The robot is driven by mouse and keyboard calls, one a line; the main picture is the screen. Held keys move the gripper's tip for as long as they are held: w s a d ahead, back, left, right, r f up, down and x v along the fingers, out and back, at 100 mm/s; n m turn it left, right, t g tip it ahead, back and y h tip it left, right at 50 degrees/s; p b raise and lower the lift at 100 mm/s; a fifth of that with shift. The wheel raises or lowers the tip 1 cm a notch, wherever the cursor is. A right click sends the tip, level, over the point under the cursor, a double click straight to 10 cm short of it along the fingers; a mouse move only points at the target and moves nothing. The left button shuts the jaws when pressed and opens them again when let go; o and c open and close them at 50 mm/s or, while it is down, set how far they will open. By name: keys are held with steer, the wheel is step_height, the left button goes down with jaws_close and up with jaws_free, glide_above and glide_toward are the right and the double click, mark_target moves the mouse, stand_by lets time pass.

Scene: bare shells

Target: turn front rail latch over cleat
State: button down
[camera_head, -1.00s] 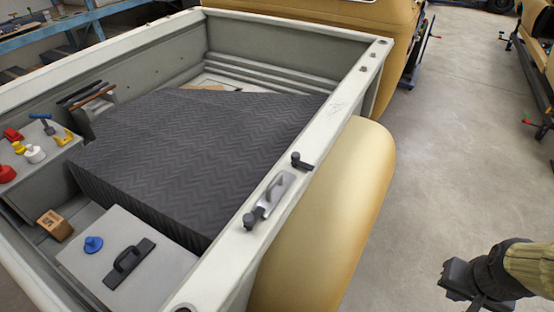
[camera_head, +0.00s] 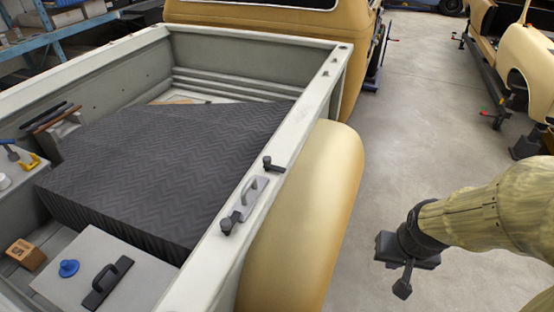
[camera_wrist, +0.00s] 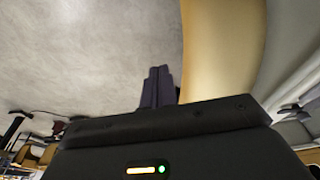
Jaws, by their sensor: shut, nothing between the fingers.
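Two small dark turn latches sit on the pale side rail (camera_head: 213,258) of the truck bed. The farther latch (camera_head: 273,164), towards the cab, has its short arm pointing right, out over the rail's outer edge. The nearer latch (camera_head: 230,222) sits at the near end of a grey plate with a raised loop handle (camera_head: 255,188). The plate lies on the rail between the latches. I cannot tell which part is the cleat. My gripper (camera_head: 402,290) is right of the fender, well apart from both latches. In the wrist view its fingers (camera_wrist: 158,88) are together and empty.
The tan rounded fender (camera_head: 315,210) stands between my gripper and the rail. A dark quilted cover (camera_head: 160,165) fills much of the bed. A lidded box with a black handle (camera_head: 108,282) is near left. Open concrete floor (camera_head: 415,110) lies to the right.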

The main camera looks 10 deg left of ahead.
steer(key=w+a+r+p, duration=0.25)
steer(key=w+a, duration=0.35)
steer(key=w, duration=0.4)
steer(key=w+a+r+p, duration=0.1)
steer(key=w+a+r, duration=0.2)
steer(key=w+a, duration=0.5)
steer(key=w+a+r+p, duration=0.1)
steer(key=w+a, duration=0.4)
steer(key=a, duration=0.3)
steer(key=w+a+r+m+t+p, duration=0.1)
steer(key=w+a, duration=0.5)
steer(key=a, duration=0.3)
steer(key=shift+a+m+h, duration=0.3)
steer(key=p+x, duration=0.5)
steer(key=x, duration=0.4)
steer(key=shift+w+f+p, duration=0.2)
steer(key=shift+f+p, duration=0.2)
steer(key=s+p, duration=0.1)
steer(key=s, duration=0.1)
steer(key=s+p, duration=0.1)
steer(key=shift+s+a+r+p, duration=0.15)
steer(key=shift+s+a+p, duration=0.15)
steer(key=shift+s, duration=0.15)
steer(key=shift+f, duration=0.25)
